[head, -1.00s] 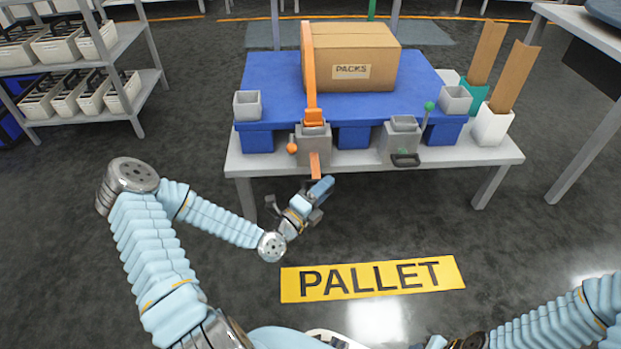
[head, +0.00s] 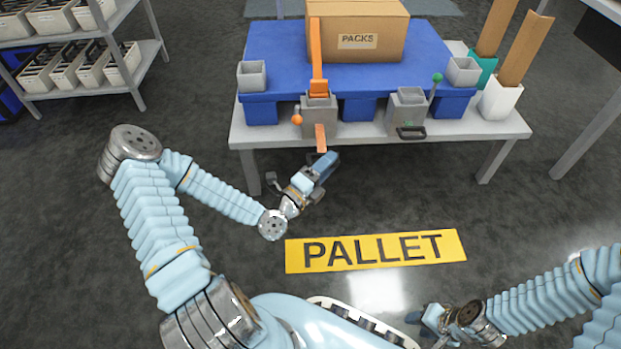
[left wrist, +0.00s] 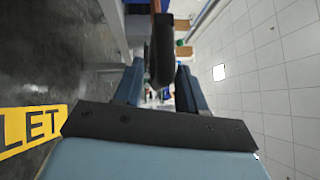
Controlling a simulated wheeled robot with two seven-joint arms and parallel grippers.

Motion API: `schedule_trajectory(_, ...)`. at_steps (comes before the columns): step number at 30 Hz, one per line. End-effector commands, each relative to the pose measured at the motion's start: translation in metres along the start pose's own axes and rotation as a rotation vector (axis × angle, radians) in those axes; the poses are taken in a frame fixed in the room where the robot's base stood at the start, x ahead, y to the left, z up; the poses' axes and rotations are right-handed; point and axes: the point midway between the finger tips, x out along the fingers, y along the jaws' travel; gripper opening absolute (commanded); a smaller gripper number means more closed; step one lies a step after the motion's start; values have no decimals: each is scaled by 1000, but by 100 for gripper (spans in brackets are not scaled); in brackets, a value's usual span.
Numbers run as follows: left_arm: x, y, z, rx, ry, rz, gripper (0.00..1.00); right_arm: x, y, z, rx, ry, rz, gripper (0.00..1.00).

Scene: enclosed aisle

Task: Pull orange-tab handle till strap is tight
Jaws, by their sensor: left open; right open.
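An orange strap (head: 316,50) runs over the front of a box labelled PACKS (head: 372,28) down to a grey buckle block (head: 320,115) at the table's front edge. A short orange tab (head: 320,138) hangs below that block. A small orange knob (head: 297,119) sits at the block's left side. My left gripper (head: 329,163) is open just below the tab, and I see no contact. In the left wrist view its blue fingers (left wrist: 160,88) are apart; a dark rounded shape shows between them, and I cannot tell what it is. My right gripper (head: 428,322) is open, low at the right.
The box rests on a blue pallet (head: 272,68) on a grey table (head: 470,128). A yellow PALLET sign (head: 295,257) lies on open floor.

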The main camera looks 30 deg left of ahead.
Motion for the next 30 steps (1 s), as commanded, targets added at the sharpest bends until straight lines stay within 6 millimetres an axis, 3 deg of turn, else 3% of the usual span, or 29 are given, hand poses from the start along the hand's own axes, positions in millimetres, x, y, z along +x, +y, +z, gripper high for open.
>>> schedule_trajectory(8,-67,0,1,0,-3,3,40,0,0,0,0,0,0,43)
schedule_trajectory(11,-88,-6,2,-3,-4,2,40,-17,-6,0,0,-3,0,43)
schedule_trajectory(15,-111,-4,1,-2,-3,0,40,-24,-9,1,-1,-6,-1,43)
schedule_trajectory(21,-124,-2,0,0,-1,-2,40,-26,-10,1,-2,-8,-1,43)
schedule_trajectory(30,-124,-1,0,0,0,-3,40,-26,-10,1,-1,-8,-1,43)
